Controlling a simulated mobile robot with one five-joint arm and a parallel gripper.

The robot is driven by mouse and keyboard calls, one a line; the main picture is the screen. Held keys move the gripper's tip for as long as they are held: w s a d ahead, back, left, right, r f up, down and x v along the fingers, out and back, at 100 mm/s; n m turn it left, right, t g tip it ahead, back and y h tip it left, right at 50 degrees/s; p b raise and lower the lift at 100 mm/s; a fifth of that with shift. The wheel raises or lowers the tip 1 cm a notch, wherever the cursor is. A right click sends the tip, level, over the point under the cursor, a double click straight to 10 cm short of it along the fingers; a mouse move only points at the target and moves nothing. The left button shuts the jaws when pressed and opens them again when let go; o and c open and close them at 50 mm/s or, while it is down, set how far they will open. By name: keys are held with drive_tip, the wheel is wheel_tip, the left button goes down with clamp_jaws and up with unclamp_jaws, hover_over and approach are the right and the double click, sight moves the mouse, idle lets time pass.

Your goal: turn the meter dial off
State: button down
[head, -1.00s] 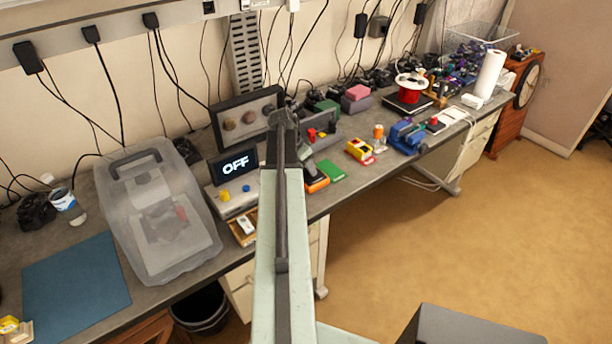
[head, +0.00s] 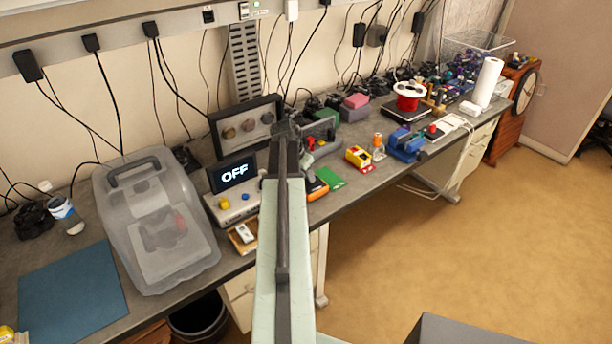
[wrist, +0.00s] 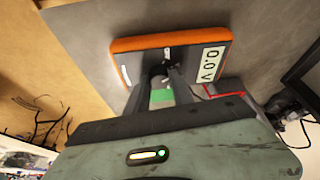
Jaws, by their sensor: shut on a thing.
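The meter is a dark panel with an orange edge (wrist: 128,45) in the wrist view. Its display reads 0.0 V, sideways in the picture. The meter also shows in the head view as an orange-edged thing (head: 317,190), partly behind my arm. My gripper (wrist: 162,77) is over the meter's face, its two fingers shut on the dial, a small round knob between their tips. The fingers hide most of the dial, so I cannot read its pointer. In the head view my arm hides the gripper.
A device with a screen reading OFF (head: 234,174) stands left of my arm. A clear plastic case (head: 155,220) and a blue mat (head: 72,292) are further left. A green card (head: 328,178) lies by the meter. A red and yellow block (head: 358,157) and a blue vise (head: 406,143) stand right.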

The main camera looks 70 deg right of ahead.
drive_tip(key=n+t, duration=0.1)
drive_tip(key=n, duration=0.3)
drive_tip(key=shift+s+h, duration=0.1)
drive_tip(key=shift+h, duration=0.2)
drive_tip(key=shift+d+n+t, duration=0.1)
drive_tip(key=shift+n+t, duration=0.8)
drive_tip(key=shift+n, duration=0.7)
drive_tip(key=c, duration=1.1)
unclamp_jaws()
drive_tip(key=p+v, duration=0.7)
drive_tip(key=shift+r, duration=0.4)
